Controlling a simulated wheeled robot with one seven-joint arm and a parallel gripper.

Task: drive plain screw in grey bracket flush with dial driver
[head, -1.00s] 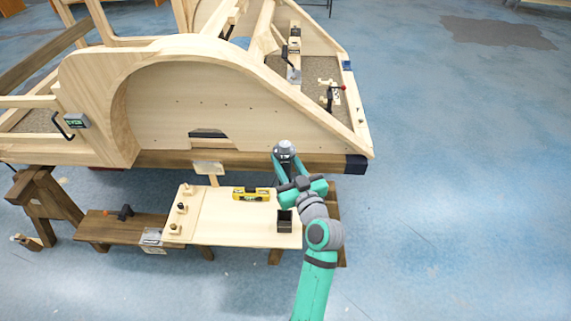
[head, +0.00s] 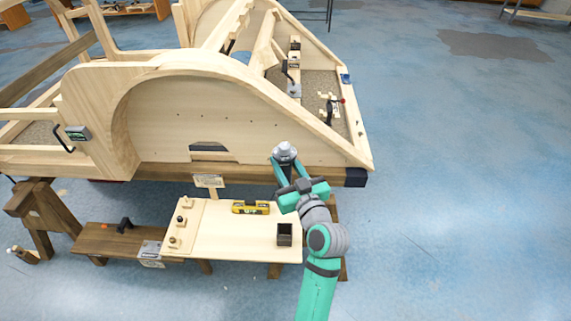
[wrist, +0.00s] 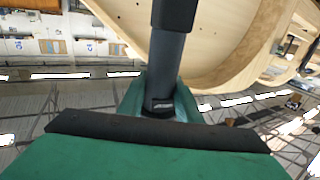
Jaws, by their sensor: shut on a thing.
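My gripper (head: 287,167) is shut on a tool with a round grey head, which looks like the dial driver (head: 285,150). In the wrist view the tool's dark grey shaft (wrist: 168,62) rises between the green fingers. In the head view the tool is in front of the wooden bodyframe's (head: 230,115) lower right side; I cannot tell if it touches. A grey plate with a dark handle, possibly the grey bracket (head: 294,90), sits inside the bodyframe, up from the gripper. The plain screw is too small to make out.
A low bench (head: 225,245) stands in front of the bodyframe. It carries a yellow level (head: 251,208), a dark open box (head: 284,235) and small knobbed pieces (head: 180,221). The floor at right is clear.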

